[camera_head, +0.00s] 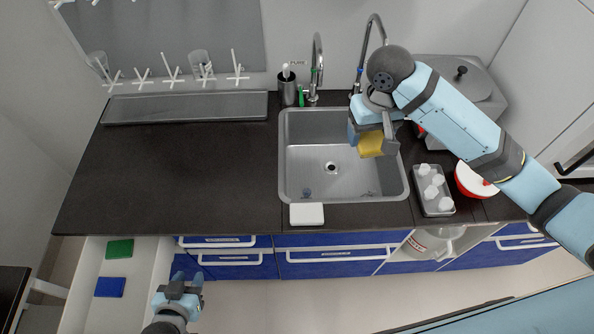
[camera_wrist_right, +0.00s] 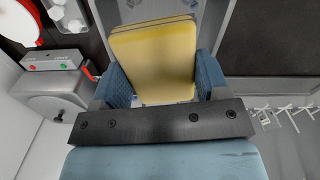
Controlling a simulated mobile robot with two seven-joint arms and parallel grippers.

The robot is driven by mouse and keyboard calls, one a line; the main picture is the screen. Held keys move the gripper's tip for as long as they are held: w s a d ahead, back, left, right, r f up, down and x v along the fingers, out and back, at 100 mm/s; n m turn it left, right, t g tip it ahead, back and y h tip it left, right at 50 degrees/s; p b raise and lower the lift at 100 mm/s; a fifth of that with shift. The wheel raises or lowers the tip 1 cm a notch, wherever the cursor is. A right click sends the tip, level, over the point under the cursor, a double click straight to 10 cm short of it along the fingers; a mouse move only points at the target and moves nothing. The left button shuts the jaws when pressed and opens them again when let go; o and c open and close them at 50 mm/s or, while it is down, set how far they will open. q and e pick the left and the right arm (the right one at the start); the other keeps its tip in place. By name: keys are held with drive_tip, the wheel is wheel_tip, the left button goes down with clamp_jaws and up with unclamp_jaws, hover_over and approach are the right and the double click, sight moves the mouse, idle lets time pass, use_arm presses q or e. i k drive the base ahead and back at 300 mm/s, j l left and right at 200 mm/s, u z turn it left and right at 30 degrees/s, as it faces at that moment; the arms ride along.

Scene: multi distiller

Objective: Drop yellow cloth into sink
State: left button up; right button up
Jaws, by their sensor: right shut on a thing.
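The yellow cloth (camera_head: 371,143) is held by my right gripper (camera_head: 366,135) above the right part of the sink (camera_head: 318,182). In the right wrist view the folded yellow cloth (camera_wrist_right: 155,60) sits between the two blue fingers of my right gripper (camera_wrist_right: 160,75), which is shut on it. The steel sink basin is set in the dark counter, with its drain in the middle. My left gripper (camera_head: 182,285) is low at the front left, by the open drawer and away from the sink. Its fingers look spread, with nothing seen between them.
Two faucets (camera_head: 317,65) stand behind the sink. A white block (camera_head: 306,214) lies at its front edge. A grey tray with white bottles (camera_head: 434,190) and a red-and-white bowl (camera_head: 474,181) are to the right. Green (camera_head: 119,249) and blue (camera_head: 110,287) cloths lie in the open drawer.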

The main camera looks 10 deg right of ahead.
sight(337, 181)
drive_tip(key=u, duration=0.45)
drive_tip(key=l+u, duration=0.15)
drive_tip(key=u, duration=0.7)
drive_tip(key=k+l, duration=0.3)
drive_tip(key=l, duration=0.15)
drive_tip(key=k+l, duration=0.25)
drive_tip(key=l, duration=0.15)
drive_tip(key=k+l, duration=0.3)
drive_tip(key=l, duration=0.15)
